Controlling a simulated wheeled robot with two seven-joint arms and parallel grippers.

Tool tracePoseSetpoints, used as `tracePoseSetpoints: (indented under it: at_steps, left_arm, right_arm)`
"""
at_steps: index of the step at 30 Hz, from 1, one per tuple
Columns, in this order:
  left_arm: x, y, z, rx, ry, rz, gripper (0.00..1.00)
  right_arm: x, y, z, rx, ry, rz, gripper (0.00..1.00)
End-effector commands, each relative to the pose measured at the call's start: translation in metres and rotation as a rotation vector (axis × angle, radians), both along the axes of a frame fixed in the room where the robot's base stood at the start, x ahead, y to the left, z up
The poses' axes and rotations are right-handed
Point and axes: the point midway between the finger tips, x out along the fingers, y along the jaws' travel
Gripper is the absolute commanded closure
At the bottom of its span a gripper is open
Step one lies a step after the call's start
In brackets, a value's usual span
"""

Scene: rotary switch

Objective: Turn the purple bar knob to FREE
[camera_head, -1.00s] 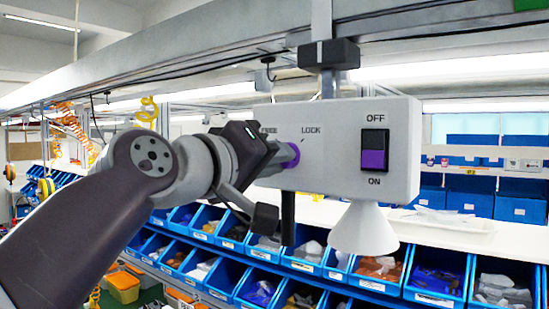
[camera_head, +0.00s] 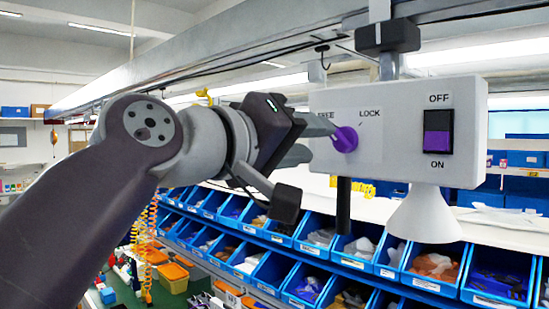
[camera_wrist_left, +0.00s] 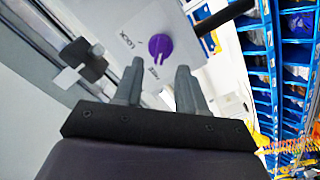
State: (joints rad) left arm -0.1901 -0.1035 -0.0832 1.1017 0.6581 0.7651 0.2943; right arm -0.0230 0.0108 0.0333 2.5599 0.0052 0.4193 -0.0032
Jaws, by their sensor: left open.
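The purple bar knob (camera_head: 345,139) sits on the front of a pale grey box (camera_head: 400,100), below the FREE and LOCK labels. It also shows in the left wrist view (camera_wrist_left: 160,47), where its bar runs roughly toward the FREE label (camera_wrist_left: 153,72). My left gripper (camera_head: 325,140) is open in front of the box, to the left of the knob in the head view. In the left wrist view its two fingers (camera_wrist_left: 160,68) are spread, and the knob appears between and beyond their tips. A finger partly covers the FREE label in the head view. My right gripper is not in view.
A black and purple ON/OFF rocker switch (camera_head: 438,132) is on the same box. A white cone (camera_head: 425,215) and a dark rod (camera_head: 343,205) hang below it. The box hangs from an overhead rail. Blue bins (camera_head: 434,265) stand on shelves behind.

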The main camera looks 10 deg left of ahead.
Motion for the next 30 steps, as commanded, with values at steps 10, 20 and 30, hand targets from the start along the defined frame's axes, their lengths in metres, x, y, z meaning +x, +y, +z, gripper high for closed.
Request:
tracePoseSetpoints:
  at_steps: [10,20,30]
  left_arm:
    - [-0.055,0.042,0.002,-0.002,0.000,0.004,0.60]
    - [-0.059,0.043,0.000,-0.002,-0.002,0.000,0.60]
    - [-0.008,0.074,-0.049,0.098,0.046,0.159,0.60]
  right_arm:
    - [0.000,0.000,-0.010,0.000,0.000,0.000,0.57]
    - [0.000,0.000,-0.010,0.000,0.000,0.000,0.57]
    - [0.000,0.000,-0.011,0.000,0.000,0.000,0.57]
